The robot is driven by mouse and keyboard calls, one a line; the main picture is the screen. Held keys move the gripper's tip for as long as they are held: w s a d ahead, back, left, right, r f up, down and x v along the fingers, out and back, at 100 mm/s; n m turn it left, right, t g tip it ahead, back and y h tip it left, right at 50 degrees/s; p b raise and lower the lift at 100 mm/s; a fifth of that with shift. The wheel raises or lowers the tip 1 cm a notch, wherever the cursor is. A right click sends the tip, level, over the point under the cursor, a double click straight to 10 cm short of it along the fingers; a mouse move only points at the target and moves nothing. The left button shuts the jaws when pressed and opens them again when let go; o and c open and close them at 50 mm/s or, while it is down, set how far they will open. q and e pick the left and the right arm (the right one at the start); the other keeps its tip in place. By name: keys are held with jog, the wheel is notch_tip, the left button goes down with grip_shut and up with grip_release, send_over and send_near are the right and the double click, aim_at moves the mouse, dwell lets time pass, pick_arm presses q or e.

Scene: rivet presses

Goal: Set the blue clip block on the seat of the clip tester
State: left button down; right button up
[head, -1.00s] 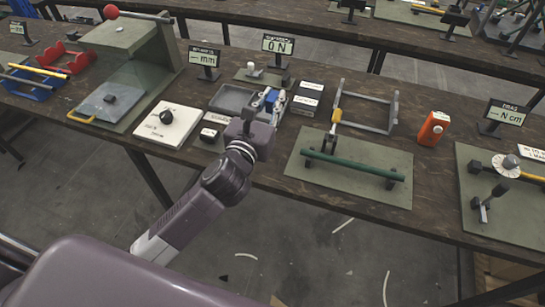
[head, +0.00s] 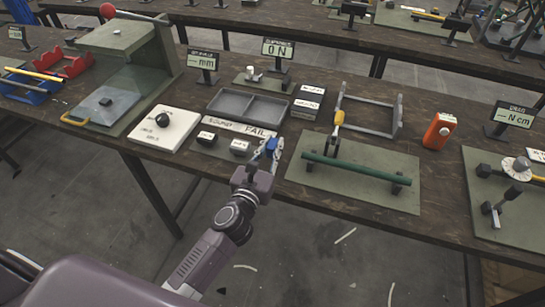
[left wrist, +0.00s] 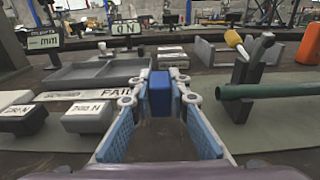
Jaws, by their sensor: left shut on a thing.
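My left gripper (head: 272,144) is shut on the blue clip block (left wrist: 160,93). In the left wrist view the block sits upright between the two fingertips. The likely clip tester (head: 262,84), a small green base with a pale round post, stands farther back behind the grey tray, by the sign reading 0 N (head: 277,50). Nothing lies on the post. The block is apart from it. My right gripper is not in view.
The empty two-part grey tray (head: 232,118) lies between gripper and tester. Small labelled weights (head: 240,147) stand left of the gripper, labelled boxes (head: 307,104) behind it. A green rod on a stand (head: 355,170) is close on the right.

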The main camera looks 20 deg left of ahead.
pick_arm(q)
jog(key=shift+f+b, duration=0.5)
jog(key=shift+f, duration=1.2)
jog(key=shift+f, duration=0.3)
jog(key=c, duration=1.8)
grip_release()
